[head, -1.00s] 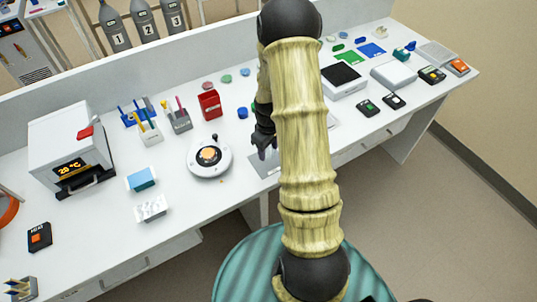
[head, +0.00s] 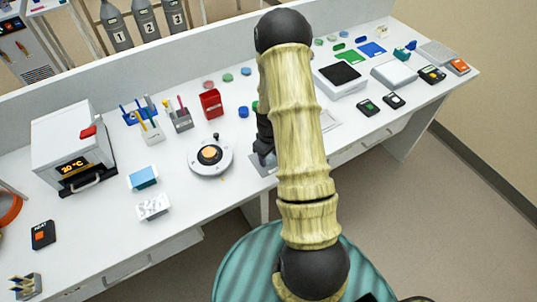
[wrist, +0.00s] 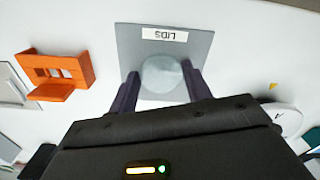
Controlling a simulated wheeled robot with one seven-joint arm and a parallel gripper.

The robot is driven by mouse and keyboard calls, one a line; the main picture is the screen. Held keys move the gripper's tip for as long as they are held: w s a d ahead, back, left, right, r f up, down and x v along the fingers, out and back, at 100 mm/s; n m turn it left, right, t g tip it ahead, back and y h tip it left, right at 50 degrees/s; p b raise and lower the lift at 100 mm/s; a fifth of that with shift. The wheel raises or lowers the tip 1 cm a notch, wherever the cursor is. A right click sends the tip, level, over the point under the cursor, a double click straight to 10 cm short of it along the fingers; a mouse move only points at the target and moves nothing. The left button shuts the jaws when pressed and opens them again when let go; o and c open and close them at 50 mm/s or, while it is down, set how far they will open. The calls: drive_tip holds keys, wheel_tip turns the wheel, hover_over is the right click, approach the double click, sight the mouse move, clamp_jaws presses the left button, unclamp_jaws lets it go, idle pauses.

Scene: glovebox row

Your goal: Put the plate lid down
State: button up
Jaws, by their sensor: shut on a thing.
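The plate lid (wrist: 162,73) is a clear, pale disc between my gripper's two dark fingers in the wrist view. My gripper (wrist: 160,88) is shut on it. Below the lid is a grey square mat (wrist: 196,42) labelled LIDS, and the lid appears over its middle. I cannot tell whether the lid touches the mat or is slightly above it. In the head view, my gripper (head: 264,158) is low over the grey mat (head: 257,168) near the bench's front edge. My arm hides most of the mat there, and the lid is not discernible.
A round white device (head: 210,157) stands just left of the mat. A red holder (head: 211,104) and pen racks (head: 180,120) stand farther back. In the wrist view, an orange stand (wrist: 58,76) is left of the mat. Bare white bench surrounds the mat.

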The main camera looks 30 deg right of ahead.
sight(269, 159)
drive_tip(key=shift+f, duration=0.15)
drive_tip(key=o, duration=0.9)
drive_tip(key=shift+o, duration=0.2)
wheel_tip(269, 159, up, 12)
drive_tip(key=b, duration=0.3)
drive_tip(key=shift+r, duration=0.2)
drive_tip(key=shift+a, duration=0.1)
drive_tip(key=s+a+r+m+t, duration=0.2)
drive_tip(key=s+a+r+m, duration=0.2)
drive_tip(key=s+a+r, duration=0.4)
drive_tip(key=s+a, duration=0.4)
drive_tip(key=a, duration=0.1)
drive_tip(key=shift+a+r+t, duration=0.2)
drive_tip(key=shift+a+t, duration=0.1)
drive_tip(key=shift+a, duration=0.1)
drive_tip(key=shift+s, duration=0.1)
